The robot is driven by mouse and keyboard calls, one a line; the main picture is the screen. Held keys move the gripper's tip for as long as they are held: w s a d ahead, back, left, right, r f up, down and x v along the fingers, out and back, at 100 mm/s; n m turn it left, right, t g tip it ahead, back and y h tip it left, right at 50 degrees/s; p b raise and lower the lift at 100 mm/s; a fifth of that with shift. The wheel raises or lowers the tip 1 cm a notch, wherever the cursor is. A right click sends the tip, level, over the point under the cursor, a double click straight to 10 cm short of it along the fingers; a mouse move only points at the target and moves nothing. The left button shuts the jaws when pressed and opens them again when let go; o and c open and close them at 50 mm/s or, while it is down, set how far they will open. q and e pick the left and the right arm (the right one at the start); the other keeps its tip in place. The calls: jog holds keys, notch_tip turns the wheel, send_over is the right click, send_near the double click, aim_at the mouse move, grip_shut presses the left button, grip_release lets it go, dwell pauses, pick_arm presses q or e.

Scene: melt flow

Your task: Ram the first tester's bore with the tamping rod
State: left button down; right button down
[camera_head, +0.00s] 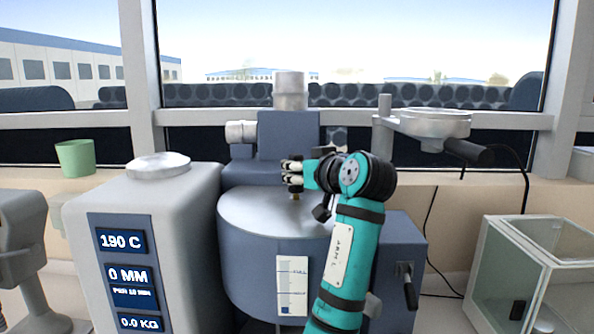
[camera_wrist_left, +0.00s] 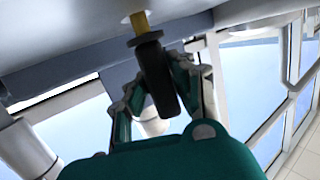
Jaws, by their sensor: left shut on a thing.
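My left gripper (camera_head: 291,174) is over the round metal top of a blue-grey drum-shaped machine (camera_head: 258,213). In the left wrist view the gripper (camera_wrist_left: 160,84) is shut on the black handle of the tamping rod (camera_wrist_left: 152,66). The rod's brass shaft (camera_wrist_left: 140,22) meets a small light ring in the grey surface. In the head view a short brass piece (camera_head: 295,197) shows under the fingers at the drum's top. How deep the shaft sits in the bore is hidden. My right gripper is not in view.
A grey unit (camera_head: 182,230) with displays reading 190 C, 0 MM and 0.0 KG stands left of the drum. A green cup (camera_head: 75,157) is on the sill. A glass-walled case (camera_head: 500,262) stands at right. A metal pan-like device (camera_head: 434,124) is behind my arm.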

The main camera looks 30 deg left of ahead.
aim_at(298, 154)
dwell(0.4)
pick_arm(q)
notch_tip(298, 154, up, 3)
jog(key=shift+w+p, duration=0.1)
jog(key=shift+p, duration=1.15)
jog(key=shift+r, duration=0.25)
jog(key=shift+f, duration=0.1)
jog(key=shift+f, duration=0.2)
